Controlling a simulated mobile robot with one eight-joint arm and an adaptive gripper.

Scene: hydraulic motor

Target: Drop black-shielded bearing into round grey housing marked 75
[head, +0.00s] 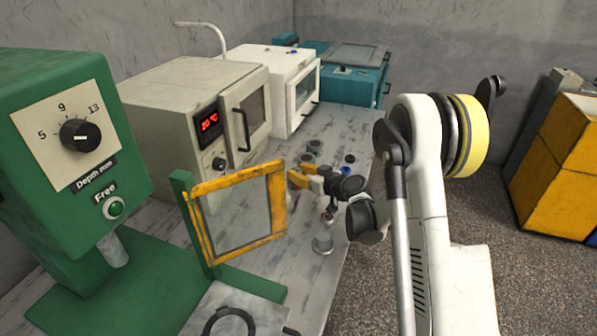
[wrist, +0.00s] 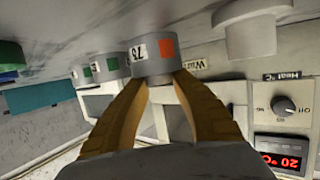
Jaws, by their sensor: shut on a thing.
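The round grey housing marked 75 (wrist: 152,52), with a white label and an orange square, shows upside down in the wrist view on the tabletop. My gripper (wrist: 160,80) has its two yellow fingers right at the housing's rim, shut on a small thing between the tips. Only a dark grey edge shows there, which I take for the bearing; its black shield is not visible. In the head view my gripper (head: 293,176) hangs over the bench near small grey cylinders (head: 309,158), partly behind a yellow-framed screen.
Grey cylinders with green squares (wrist: 105,68) stand beside the housing. A larger pale round piece (wrist: 250,30) is to the right. The oven (head: 195,110) reads 20 °C. A green press (head: 75,150) with a yellow-framed guard (head: 238,246) and a small metal stand (head: 322,244) are nearer.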

